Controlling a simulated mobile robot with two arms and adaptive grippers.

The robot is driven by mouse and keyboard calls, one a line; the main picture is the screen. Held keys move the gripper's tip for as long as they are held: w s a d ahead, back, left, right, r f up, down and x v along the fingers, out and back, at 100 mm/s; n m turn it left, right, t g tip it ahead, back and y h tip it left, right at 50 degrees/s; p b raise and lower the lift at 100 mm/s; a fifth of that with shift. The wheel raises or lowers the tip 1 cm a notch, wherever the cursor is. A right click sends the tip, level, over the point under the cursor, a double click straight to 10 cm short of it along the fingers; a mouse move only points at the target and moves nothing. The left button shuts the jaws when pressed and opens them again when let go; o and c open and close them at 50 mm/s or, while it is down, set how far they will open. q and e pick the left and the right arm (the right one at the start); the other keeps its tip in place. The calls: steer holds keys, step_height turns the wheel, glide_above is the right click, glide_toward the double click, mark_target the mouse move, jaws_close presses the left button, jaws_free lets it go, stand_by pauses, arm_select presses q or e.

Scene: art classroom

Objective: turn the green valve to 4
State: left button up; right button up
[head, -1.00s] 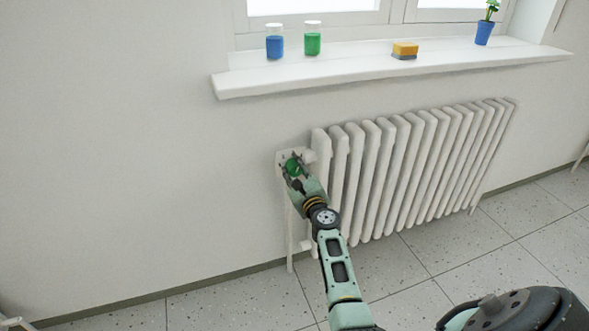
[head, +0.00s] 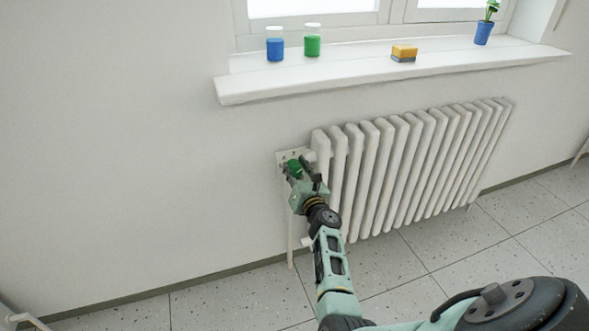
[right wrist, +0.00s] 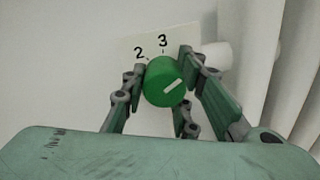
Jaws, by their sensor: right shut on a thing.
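The green valve (head: 294,168) is a round knob on a pale plate (right wrist: 128,52) at the left end of the radiator. In the right wrist view the valve (right wrist: 160,92) carries a short white line, slanting up to the right on its face. The digits 2 and 3 show on the plate above it; other digits are hidden. My left gripper is not in view.
The white radiator (head: 410,170) stands right beside the valve. Above is a windowsill (head: 340,79) with a blue jar (head: 275,47), a green jar (head: 312,44), a sponge (head: 404,52) and a potted plant (head: 484,31). The wall to the left is clear.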

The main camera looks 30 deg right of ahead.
steer(key=shift+a+f, duration=0.25)
steer(key=shift+a, duration=0.2)
steer(key=o, duration=1)
steer(key=shift+a+r, duration=0.1)
steer(key=shift+r, duration=0.05)
steer(key=shift+s, duration=0.4)
steer(key=v, duration=0.6)
steer(key=shift+s, duration=0.3)
steer(key=shift+o, duration=0.5)
steer(key=shift+r, duration=0.15)
